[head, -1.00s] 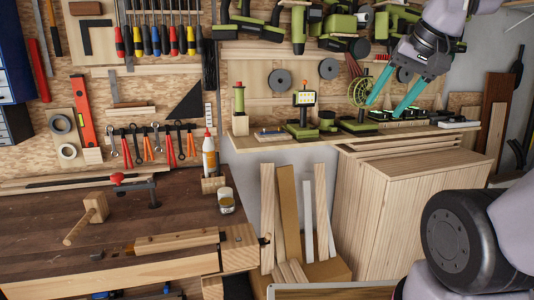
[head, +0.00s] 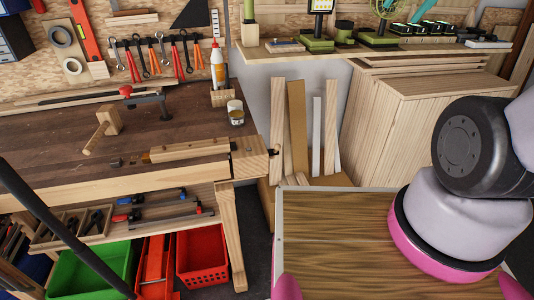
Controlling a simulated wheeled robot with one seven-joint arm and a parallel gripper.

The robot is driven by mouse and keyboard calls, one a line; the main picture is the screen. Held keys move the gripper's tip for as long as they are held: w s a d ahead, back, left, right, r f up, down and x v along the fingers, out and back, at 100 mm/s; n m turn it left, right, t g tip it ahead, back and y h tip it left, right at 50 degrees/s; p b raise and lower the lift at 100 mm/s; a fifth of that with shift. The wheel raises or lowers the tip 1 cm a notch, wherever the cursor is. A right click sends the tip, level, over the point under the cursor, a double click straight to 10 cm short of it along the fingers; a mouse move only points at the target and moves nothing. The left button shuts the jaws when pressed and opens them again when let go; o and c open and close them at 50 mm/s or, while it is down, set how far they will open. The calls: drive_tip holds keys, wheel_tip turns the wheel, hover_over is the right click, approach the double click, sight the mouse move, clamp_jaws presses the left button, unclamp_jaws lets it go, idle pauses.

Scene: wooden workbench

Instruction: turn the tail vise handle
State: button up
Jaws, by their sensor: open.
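The tail vise (head: 251,160) is a pale wooden block at the right end of the workbench. Its handle (head: 275,150) is a small dark piece at the block's right face; its exact angle is too small to tell. My gripper (head: 399,20) shows only as teal finger parts at the top edge, in front of the wall shelf. It is open, well up and to the right of the vise handle, and touches nothing I can see. The rest of it is out of frame.
The workbench (head: 60,143) carries a mallet (head: 103,130), a red-handled clamp (head: 150,100), a glue bottle (head: 218,66) and a can (head: 236,112). Boards (head: 297,125) lean right of the vise, beside a wooden cabinet (head: 415,115). Red (head: 203,262) and green (head: 90,272) bins sit below.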

drive_tip(key=w+a+f+m+g+y, duration=0.1)
drive_tip(key=w+a+f+g+y, duration=0.3)
drive_tip(key=w+f, duration=0.55)
drive_tip(key=w+a+f+g+y, duration=0.1)
drive_tip(key=w+a+f+g, duration=0.3)
drive_tip(key=w+f, duration=0.55)
drive_tip(key=m+g+y, duration=0.3)
drive_tip(key=m+y, duration=0.3)
drive_tip(key=y, duration=0.4)
approach(276, 152)
drive_tip(key=w+f, duration=0.2)
drive_tip(key=x, duration=1)
drive_tip(key=shift+w, duration=0.2)
clamp_jaws()
